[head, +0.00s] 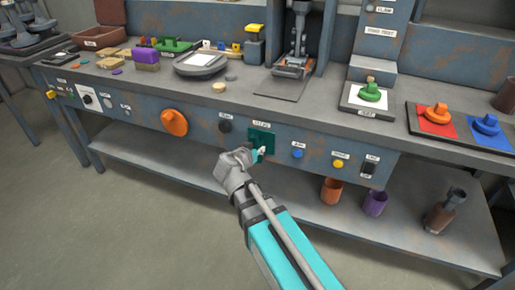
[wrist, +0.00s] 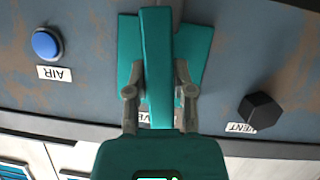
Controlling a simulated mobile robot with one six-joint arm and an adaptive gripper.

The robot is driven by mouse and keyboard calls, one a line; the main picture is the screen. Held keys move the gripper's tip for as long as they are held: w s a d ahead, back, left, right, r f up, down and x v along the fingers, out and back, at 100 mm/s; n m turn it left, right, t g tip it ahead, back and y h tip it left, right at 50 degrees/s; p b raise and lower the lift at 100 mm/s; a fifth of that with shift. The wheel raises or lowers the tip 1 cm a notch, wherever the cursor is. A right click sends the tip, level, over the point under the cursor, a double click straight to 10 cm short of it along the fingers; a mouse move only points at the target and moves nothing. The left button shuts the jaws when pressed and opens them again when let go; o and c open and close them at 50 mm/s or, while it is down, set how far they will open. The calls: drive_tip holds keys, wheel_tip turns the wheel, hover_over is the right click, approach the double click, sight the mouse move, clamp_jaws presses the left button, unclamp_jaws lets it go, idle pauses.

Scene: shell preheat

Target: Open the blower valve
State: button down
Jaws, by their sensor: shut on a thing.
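The blower valve is a teal plate (head: 256,133) on the front panel of the bench, under a small label, with a teal lever on it. In the wrist view the plate (wrist: 195,50) sits behind the long teal lever (wrist: 158,55), which runs up and down the picture. My gripper (head: 261,152) reaches the valve from the front. In the wrist view my gripper (wrist: 158,92) has one grey finger on each side of the lever and is shut on it. The label near the valve is mostly hidden by the lever and fingers.
An orange knob (head: 174,122), a black knob (head: 225,126), a blue button (head: 298,153) and a yellow button (head: 338,163) share the panel. In the wrist view the blue button (wrist: 46,43) is labelled AIR and the black knob (wrist: 261,111) VENT. Cups stand on the lower shelf.

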drive_tip(key=shift+m+y, duration=0.5)
drive_tip(key=shift+m, duration=0.2)
drive_tip(key=shift+c, duration=2.4)
unclamp_jaws()
drive_tip(key=shift+r, duration=0.1)
